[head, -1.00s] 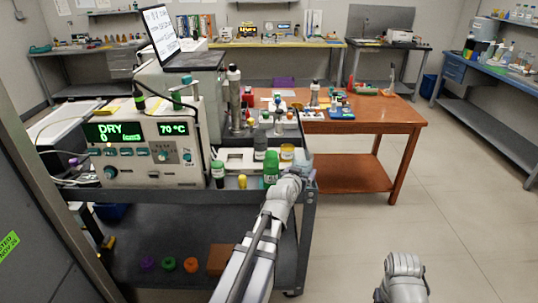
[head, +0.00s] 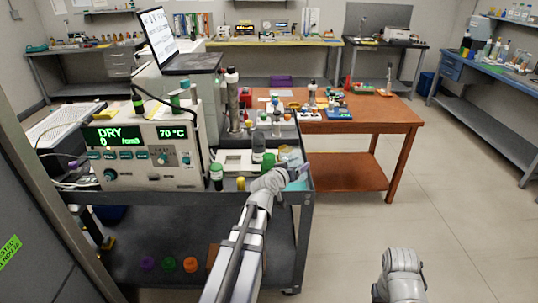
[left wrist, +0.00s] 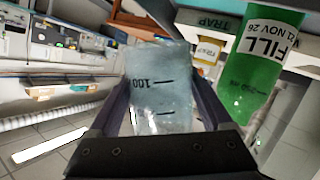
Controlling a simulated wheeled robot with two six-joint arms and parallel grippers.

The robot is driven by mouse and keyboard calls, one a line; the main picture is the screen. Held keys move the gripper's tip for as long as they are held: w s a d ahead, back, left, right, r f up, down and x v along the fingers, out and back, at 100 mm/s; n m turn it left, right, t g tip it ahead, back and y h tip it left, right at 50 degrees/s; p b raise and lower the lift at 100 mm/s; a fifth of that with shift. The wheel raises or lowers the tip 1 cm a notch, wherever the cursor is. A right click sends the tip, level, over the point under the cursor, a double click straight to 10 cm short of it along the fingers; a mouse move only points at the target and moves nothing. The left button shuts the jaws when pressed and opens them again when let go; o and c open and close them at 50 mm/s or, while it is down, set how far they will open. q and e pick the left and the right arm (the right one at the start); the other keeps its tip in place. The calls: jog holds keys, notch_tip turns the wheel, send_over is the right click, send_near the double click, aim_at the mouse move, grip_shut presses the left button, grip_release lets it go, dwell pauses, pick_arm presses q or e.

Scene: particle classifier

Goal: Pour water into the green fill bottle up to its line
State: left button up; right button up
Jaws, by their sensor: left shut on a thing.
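My left gripper (left wrist: 163,115) is shut on a clear beaker (left wrist: 158,85) with dark marks and a "100" on its wall. In the head view the left gripper (head: 288,172) is at the cart's right end, and the beaker appears tilted there. The green fill bottle (left wrist: 262,65), labelled FILL, is beside the beaker in the left wrist view, with a gap between them in the picture. In the head view the bottle (head: 268,160) is partly hidden behind my left wrist. I cannot make out the water level in either. My right gripper is out of view.
The grey cart (head: 306,210) also carries the instrument (head: 140,155) reading DRY and 70 °C, and a green-capped bottle (head: 216,176). In the left wrist view a TRAP label (left wrist: 200,22) shows behind the beaker.

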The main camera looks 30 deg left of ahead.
aim_at(291, 151)
pick_arm(q)
jog(key=shift+a+r+n+h+p, duration=0.5)
jog(key=shift+a+r+n, duration=0.1)
jog(key=shift+n, duration=0.2)
jog(key=shift+a+r+n, duration=0.2)
jog(key=shift+r+n, duration=0.05)
jog(key=shift+n, duration=0.05)
jog(key=shift+d+r+n+t+h+p, duration=0.1)
jog(key=shift+r+n+t+h+p, duration=0.2)
jog(key=shift+r+n+h+p, duration=0.85)
dwell(2.1)
jog(key=shift+r+n+h, duration=0.35)
jog(key=shift+r+n, duration=0.7)
jog(key=shift+n, duration=0.4)
dwell(2.2)
